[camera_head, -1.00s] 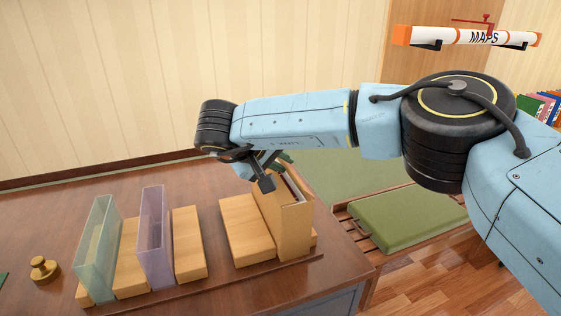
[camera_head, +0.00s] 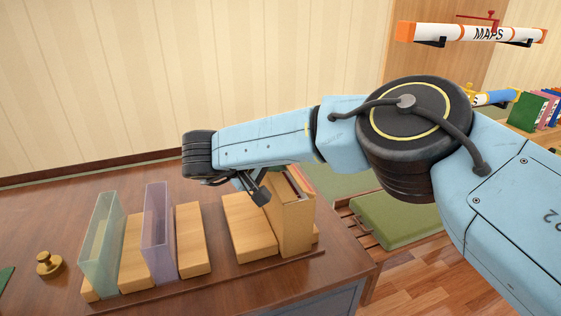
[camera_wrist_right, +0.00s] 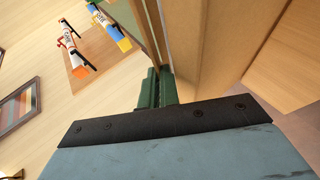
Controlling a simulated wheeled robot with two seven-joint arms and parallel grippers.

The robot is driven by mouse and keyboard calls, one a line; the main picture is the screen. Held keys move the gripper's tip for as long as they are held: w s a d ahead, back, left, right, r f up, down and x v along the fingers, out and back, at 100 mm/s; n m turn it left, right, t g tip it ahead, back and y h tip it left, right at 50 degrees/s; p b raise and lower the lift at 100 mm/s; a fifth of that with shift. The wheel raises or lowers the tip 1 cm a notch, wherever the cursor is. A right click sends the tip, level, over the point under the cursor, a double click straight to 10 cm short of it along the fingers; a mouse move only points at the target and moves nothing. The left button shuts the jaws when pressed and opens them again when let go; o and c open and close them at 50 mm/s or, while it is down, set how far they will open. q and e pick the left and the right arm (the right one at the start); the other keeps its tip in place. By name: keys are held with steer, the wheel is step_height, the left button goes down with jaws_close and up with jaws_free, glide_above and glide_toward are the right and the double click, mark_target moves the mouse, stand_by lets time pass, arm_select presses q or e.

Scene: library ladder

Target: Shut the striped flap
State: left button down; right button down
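I cannot make out stripes on any flap in these frames. A tan wooden box (camera_head: 292,228) stands upright at the right end of the desk row, with a dark opening and a reddish strip at its top. My right gripper (camera_head: 258,192) is at the upper left of this box, partly hidden by its own wrist. My left gripper is in neither view.
On the desk (camera_head: 345,262) stand a clear green holder (camera_head: 100,250), a clear purple holder (camera_head: 157,235) and several wooden blocks (camera_head: 192,240). A brass weight (camera_head: 49,264) is at the left. A green cushioned bench (camera_head: 395,222) lies beyond the desk's right edge.

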steer(key=c, duration=1.9)
jaws_free()
